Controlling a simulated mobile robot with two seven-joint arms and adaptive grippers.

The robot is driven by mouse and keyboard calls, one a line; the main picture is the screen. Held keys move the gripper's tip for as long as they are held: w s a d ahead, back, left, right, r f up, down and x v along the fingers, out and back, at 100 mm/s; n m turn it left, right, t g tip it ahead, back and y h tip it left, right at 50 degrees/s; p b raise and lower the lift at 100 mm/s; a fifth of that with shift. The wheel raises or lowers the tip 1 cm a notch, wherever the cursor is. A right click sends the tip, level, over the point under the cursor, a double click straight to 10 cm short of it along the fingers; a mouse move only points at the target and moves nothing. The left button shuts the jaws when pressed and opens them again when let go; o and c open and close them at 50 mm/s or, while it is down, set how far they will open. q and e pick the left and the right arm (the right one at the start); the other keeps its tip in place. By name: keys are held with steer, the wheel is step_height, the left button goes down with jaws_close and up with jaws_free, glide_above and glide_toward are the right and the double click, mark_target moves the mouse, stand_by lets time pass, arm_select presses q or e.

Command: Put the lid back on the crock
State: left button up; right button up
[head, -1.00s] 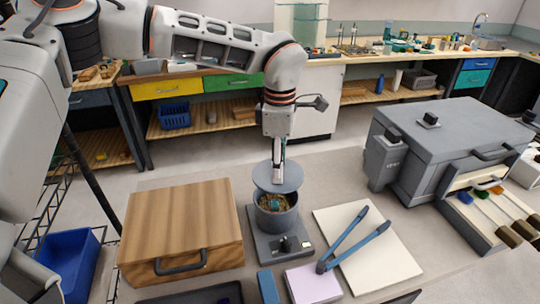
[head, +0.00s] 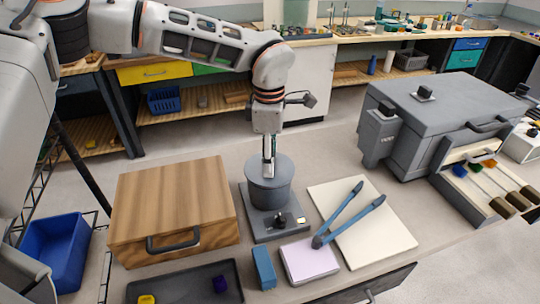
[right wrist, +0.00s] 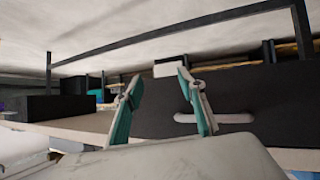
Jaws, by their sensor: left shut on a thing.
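The grey crock (head: 268,194) stands on a dark grey base with a knob, in the middle of the table in the head view. The round grey lid (head: 255,171) lies over the crock's mouth, and the inside is hidden. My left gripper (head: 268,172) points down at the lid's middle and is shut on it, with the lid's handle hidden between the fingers. I cannot tell whether the lid is fully seated. My right gripper (right wrist: 160,95) shows in the right wrist view, its two fingers apart with nothing between them.
A wooden box (head: 175,205) stands left of the crock. To the right lie a pale board (head: 385,235) and blue tongs (head: 348,215), with a large grey case (head: 440,120) behind. A lilac pad (head: 310,262), a blue block (head: 264,267) and a dark tray (head: 185,285) lie in front.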

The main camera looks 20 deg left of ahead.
stand_by(0.8)
arm_select(q)
steer(key=shift+p, duration=0.45)
stand_by(0.3)
steer(key=shift+f, duration=0.1)
stand_by(0.4)
steer(key=shift+f+b, duration=0.3)
steer(key=shift+f, duration=0.15)
steer(key=o, duration=0.9)
